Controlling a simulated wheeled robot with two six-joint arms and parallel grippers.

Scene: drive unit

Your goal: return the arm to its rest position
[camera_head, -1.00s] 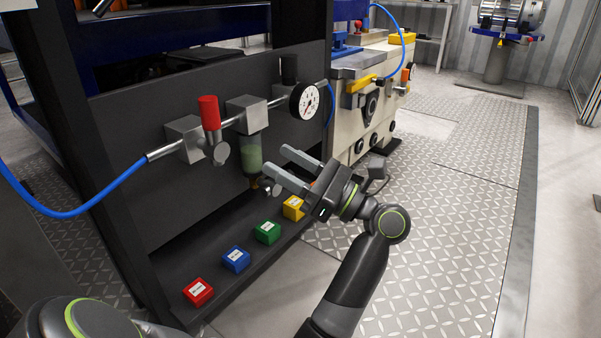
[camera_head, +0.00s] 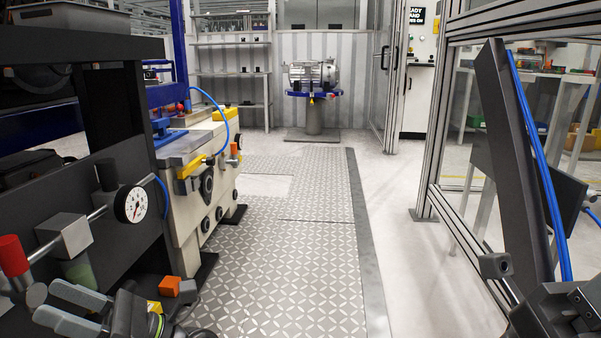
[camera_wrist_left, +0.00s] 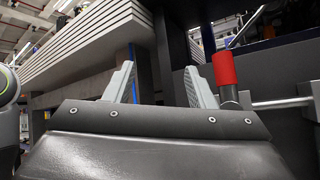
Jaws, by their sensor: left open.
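My left gripper (camera_head: 58,305) is at the lower left of the head view, with two grey fingers set apart and nothing between them. It is in front of the dark panel with the gauge and valve. The left wrist view shows the same open gripper (camera_wrist_left: 160,76), with a clear gap between its fingers. A red cylinder (camera_wrist_left: 225,68) on a metal pipe appears just right of the fingers there. The left arm is mostly cut off by the bottom edge of the head view. I cannot make out my right gripper.
A white pressure gauge (camera_head: 131,204) and a red-topped valve (camera_head: 13,256) are on the dark panel beside the gripper. A cream machine (camera_head: 205,195) stands beyond it. The tread-plate floor (camera_head: 290,270) is clear. A metal-framed enclosure (camera_head: 434,130) stands at right.

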